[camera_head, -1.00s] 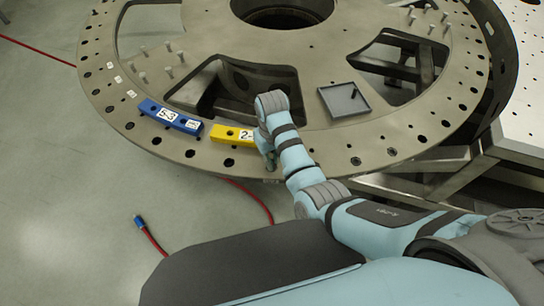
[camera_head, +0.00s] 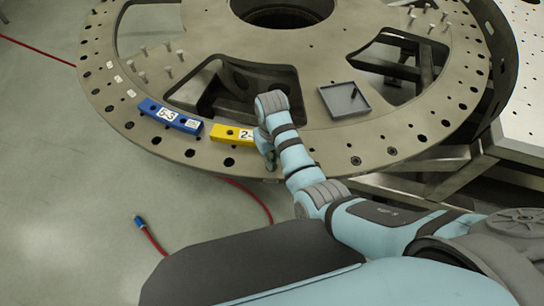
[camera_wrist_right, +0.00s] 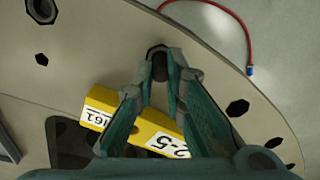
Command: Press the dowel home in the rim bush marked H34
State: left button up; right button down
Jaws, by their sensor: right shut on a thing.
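My right gripper (camera_wrist_right: 160,80) is shut on a dark dowel (camera_wrist_right: 160,67) over the rim of the turret plate (camera_head: 225,50). The dowel's far end is at a dark bush (camera_wrist_right: 157,50) in the rim; how deep it sits cannot be told. In the head view my right gripper (camera_head: 270,163) is at the front rim, right of the yellow block, mostly hidden by my wrist. No H34 mark is readable. My left gripper is not in view.
A yellow block (camera_head: 221,138) marked 2-5 lies beside my right gripper, with a blue block (camera_head: 150,106) marked 5-3 further left. A grey tray (camera_head: 328,105) on the plate holds a dark pin (camera_head: 354,93). Several bolts stand on the plate. A red hose (camera_head: 256,196) lies below.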

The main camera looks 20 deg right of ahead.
jog(key=shift+f+b, duration=0.3)
jog(key=shift+f, duration=0.35)
dwell(0.8)
jog(key=c, duration=1.7)
grip_release()
notch_tip(320, 180, up, 3)
jog(key=p, duration=0.3)
jog(key=shift+r, duration=0.15)
jog(key=shift+w+r, duration=0.1)
jog(key=shift+r, duration=0.3)
jog(key=shift+r+b, duration=0.3)
jog(key=shift+r, duration=1.2)
